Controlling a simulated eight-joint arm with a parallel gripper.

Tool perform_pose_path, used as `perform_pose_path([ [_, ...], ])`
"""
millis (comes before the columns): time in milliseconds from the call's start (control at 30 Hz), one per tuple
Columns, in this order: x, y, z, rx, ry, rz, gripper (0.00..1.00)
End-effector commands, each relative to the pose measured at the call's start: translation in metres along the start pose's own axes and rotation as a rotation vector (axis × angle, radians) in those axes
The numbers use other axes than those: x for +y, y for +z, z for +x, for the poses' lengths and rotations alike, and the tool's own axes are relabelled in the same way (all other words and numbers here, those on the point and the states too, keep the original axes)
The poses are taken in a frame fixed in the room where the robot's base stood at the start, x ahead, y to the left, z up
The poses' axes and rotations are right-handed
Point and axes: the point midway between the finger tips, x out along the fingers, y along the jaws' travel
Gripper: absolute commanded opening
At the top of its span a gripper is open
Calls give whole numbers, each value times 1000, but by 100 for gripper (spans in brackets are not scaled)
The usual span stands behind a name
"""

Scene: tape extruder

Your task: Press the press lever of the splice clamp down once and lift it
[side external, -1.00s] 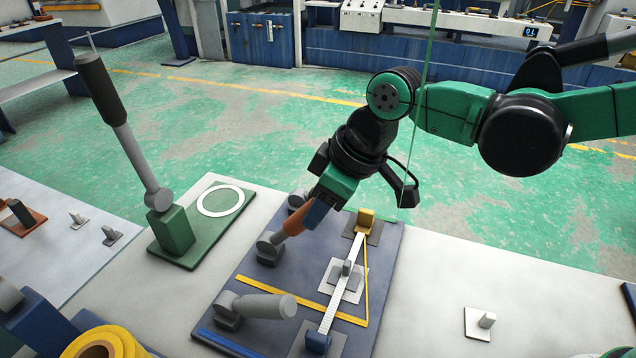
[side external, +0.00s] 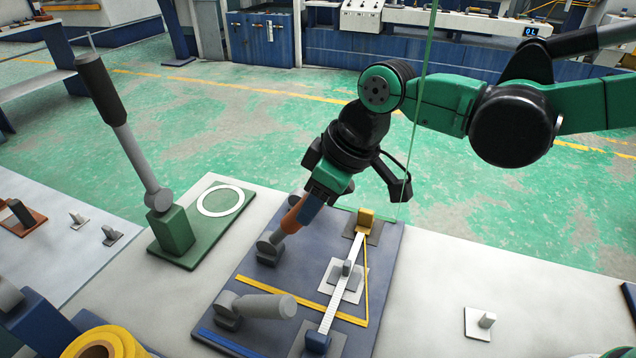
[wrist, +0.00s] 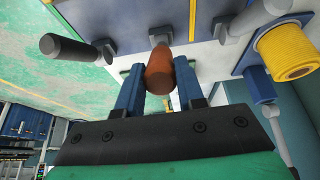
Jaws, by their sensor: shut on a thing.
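The lever with the orange-brown handle (side external: 291,217) stands tilted on the blue-grey plate (side external: 240,279). Its grey pivot (side external: 268,250) is at the handle's lower left end. My gripper (side external: 305,211) is shut on this handle from above right. In the wrist view, the handle (wrist: 159,72) sits between the two blue fingers of my gripper (wrist: 157,80), and its grey shaft (wrist: 160,36) runs away to the plate. The fingers hide part of the handle in the side view. I see no label that marks it as the press lever.
A grey lever (side external: 265,306) lies low at the plate's front. A tall black-handled lever (side external: 120,125) rises from a green base (side external: 174,232) at left. A white tape strip (side external: 334,292) crosses the plate's right half.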

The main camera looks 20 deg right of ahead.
Motion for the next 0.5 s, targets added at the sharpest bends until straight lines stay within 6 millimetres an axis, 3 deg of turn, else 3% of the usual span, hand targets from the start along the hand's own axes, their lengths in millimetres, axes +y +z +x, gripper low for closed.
perform_pose_path([
  [500, -1, -30, -2, 6, -2, -1, 0],
])
